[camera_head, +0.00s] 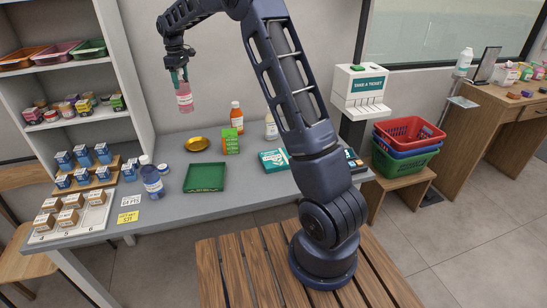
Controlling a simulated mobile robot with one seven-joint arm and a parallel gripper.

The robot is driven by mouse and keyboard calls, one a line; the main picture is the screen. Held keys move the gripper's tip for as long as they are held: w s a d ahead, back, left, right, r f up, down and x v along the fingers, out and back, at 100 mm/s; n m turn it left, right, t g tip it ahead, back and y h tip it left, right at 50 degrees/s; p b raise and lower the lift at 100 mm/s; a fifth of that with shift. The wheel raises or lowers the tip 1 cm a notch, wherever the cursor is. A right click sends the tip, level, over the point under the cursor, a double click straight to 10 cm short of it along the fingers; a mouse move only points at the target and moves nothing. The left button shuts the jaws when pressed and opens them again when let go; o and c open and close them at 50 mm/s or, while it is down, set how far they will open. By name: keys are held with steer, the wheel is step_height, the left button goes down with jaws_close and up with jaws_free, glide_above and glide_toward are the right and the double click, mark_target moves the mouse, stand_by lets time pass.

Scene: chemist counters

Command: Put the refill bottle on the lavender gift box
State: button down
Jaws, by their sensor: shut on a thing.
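My gripper (180,76) is raised above the back of the grey counter and is shut on a pink bottle (184,98) with a pale label. The bottle hangs below the fingers, roughly upright and clear of the counter. It may be the refill bottle; its label is too small to read. I cannot make out a lavender gift box. Small pale and pink packages (506,75) stand on the far right desk, too small to identify.
On the grey counter (180,207) stand a gold dish (197,144), green tray (204,178), blue bottle (151,182), orange bottle (236,116), green box (231,142) and teal box (273,160). Shelves (137,75) rise at left. Stacked baskets (405,150) stand right.

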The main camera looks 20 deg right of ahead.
steer(key=s+d+r+m, duration=0.1)
steer(key=s+d, duration=0.2)
steer(key=d, duration=0.7)
steer(key=s+d+r+m, duration=0.1)
steer(key=s+d, duration=0.3)
steer(key=d, duration=0.6)
steer(key=s+d+f+m, duration=0.1)
steer(key=s+d+f, duration=0.1)
steer(key=s+d, duration=1.2)
step_height(320, 180, down, 19)
steer(key=w+d, duration=0.1)
steer(key=shift+w, duration=0.15)
steer(key=shift+f, duration=0.15)
steer(key=shift+c, duration=2.2)
jaws_free()
